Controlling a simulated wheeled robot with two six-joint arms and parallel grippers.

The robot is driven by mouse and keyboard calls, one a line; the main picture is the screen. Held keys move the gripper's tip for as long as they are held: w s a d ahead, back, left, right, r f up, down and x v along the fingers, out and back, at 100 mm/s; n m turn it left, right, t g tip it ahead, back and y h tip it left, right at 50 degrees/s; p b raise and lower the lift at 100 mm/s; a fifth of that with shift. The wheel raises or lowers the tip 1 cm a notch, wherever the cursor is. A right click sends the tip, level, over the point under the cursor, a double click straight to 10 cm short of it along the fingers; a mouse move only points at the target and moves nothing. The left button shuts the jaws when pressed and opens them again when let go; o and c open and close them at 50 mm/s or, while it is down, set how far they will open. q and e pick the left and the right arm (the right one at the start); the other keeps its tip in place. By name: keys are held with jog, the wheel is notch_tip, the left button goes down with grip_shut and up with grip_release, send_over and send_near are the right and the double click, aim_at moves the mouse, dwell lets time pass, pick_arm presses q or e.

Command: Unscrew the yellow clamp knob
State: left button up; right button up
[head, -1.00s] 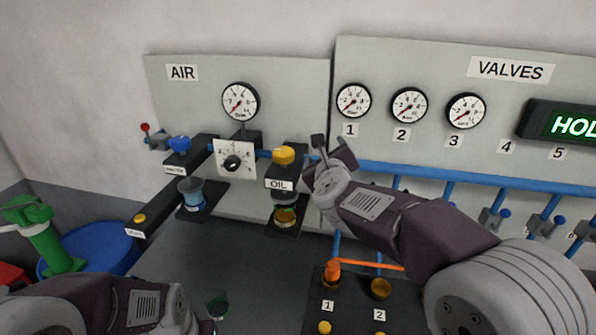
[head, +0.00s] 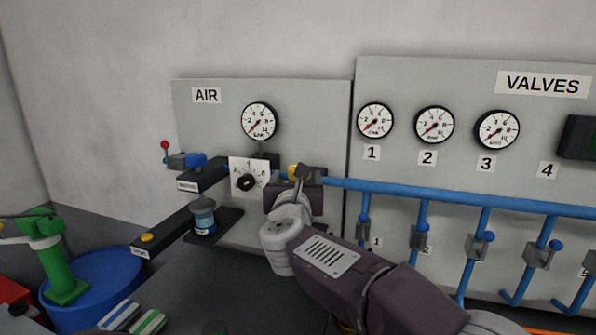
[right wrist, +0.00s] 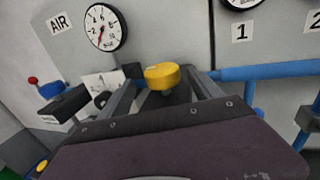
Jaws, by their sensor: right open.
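My left gripper is out of view.
A blue pipe (head: 470,201) with several valves runs right. A green device (head: 55,255) and blue drum (head: 95,280) stand at left.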

jog(key=w, duration=0.3)
jog(key=shift+w+d+p, duration=0.4)
jog(key=shift+a, duration=0.1)
